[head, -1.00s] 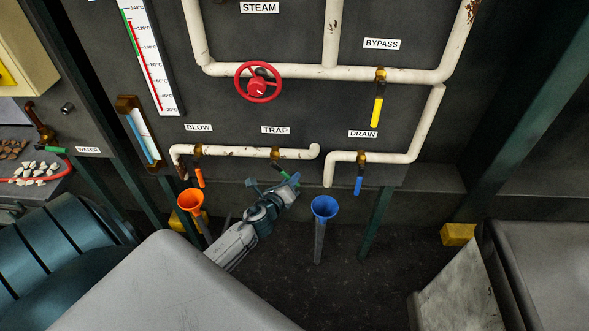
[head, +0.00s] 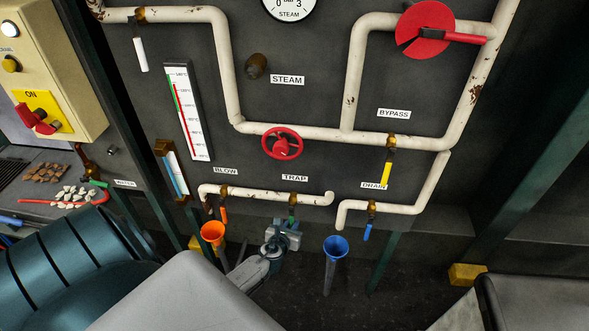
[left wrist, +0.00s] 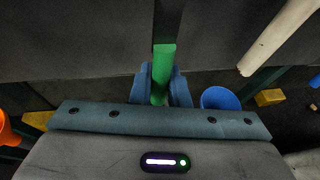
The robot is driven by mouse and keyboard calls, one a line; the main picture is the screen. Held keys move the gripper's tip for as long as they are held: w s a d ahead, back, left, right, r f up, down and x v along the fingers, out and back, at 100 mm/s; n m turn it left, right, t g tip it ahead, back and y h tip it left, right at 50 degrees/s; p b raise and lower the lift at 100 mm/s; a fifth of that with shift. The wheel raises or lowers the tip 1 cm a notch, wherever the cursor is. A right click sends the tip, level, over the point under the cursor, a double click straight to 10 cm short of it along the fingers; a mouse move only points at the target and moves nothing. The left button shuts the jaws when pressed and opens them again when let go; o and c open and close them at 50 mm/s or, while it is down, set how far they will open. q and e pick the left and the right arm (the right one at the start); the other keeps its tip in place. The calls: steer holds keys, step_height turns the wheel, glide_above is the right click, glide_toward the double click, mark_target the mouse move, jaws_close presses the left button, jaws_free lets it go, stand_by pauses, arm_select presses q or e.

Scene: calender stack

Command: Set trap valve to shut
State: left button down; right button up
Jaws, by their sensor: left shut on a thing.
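The trap valve (head: 293,199) sits on a white pipe beside the "TRAP" label (head: 295,178). Its green handle (head: 292,213) hangs down, roughly square to the pipe. My left gripper (head: 288,226) is below the valve, shut on the handle's lower part. In the left wrist view the green handle (left wrist: 164,62) stands between the two blue-grey fingers of the gripper (left wrist: 161,82), with its upper part showing above them. The handle's lower end is hidden by the gripper. My right gripper is not in view.
An orange funnel (head: 213,232) is left of my left gripper and a blue funnel (head: 336,246) right of it. The orange blow handle (head: 224,215) and blue drain handle (head: 367,232) hang nearby. A red handwheel (head: 282,143) is above.

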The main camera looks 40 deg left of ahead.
arm_select(q)
steer(key=shift+s+a+f, duration=0.1)
stand_by(0.4)
steer(key=c, duration=1.4)
jaws_free()
steer(key=shift+s+r, duration=0.25)
steer(key=shift+s, duration=0.1)
steer(key=p+v, duration=0.1)
steer(key=v, duration=0.9)
